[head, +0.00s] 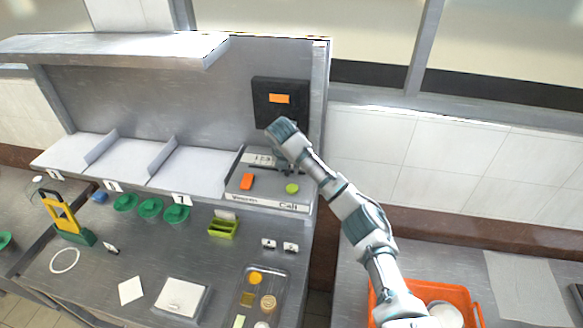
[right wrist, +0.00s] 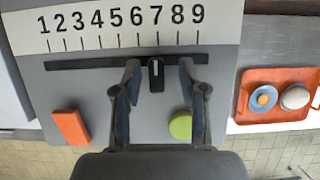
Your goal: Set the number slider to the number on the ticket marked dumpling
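The number slider is on a grey panel (head: 235,185) at the right end of the counter. In the right wrist view its black knob (right wrist: 155,76) with a white line stands in a dark slot (right wrist: 85,64), under the 7 of a scale (right wrist: 120,22) from 1 to 9. My right gripper (right wrist: 158,80) is open, with one finger on each side of the knob and a gap at both sides. In the head view my right gripper (head: 279,157) hides part of the slot. Small white cards (head: 181,200) stand along the shelf; I cannot read a dumpling marking. My left gripper is not in view.
An orange button (right wrist: 71,127) and a green button (right wrist: 180,126) sit below the slot. A black screen (head: 281,101) is behind the panel. Green dishes (head: 150,208), a light green holder (head: 222,229) and a tray (head: 247,300) stand on the counter. An orange crate (head: 473,300) is at right.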

